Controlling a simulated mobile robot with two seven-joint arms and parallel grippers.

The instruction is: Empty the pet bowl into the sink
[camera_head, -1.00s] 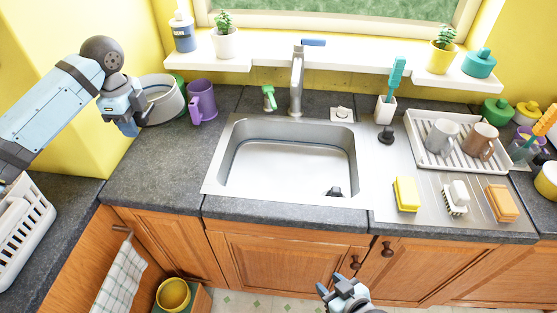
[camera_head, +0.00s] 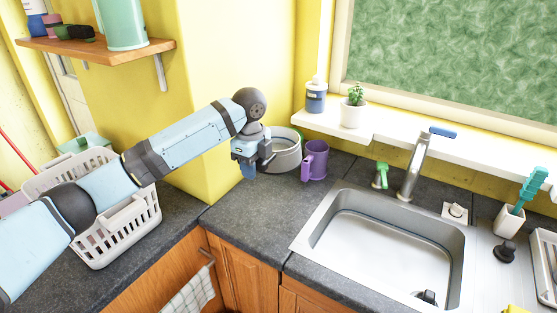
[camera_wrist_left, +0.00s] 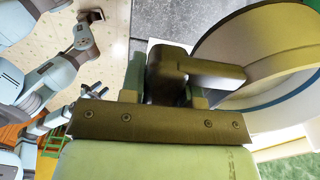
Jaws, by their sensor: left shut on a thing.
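A light grey round bowl (camera_head: 286,155) is in the back corner of the counter, against the yellow wall and left of the purple mug. My left gripper (camera_head: 262,160) is shut on its near left side. In the left wrist view the bowl's curved wall and rim (camera_wrist_left: 290,48) fill the right side, beside the dark fingers. I cannot tell whether its base touches the counter, and what it holds is not clear. The steel sink (camera_head: 385,245) is to the right, with its basin open. My right gripper (camera_wrist_left: 92,92) shows small in the left wrist view, and its opening is unclear.
The purple mug (camera_head: 315,160) stands close to the bowl's right. A tap (camera_head: 413,165) and green bottle (camera_head: 380,176) are behind the sink. A white shelf (camera_head: 390,138) overhangs the back. A white basket (camera_head: 130,225) is at left. The counter (camera_head: 255,222) in front of the bowl is clear.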

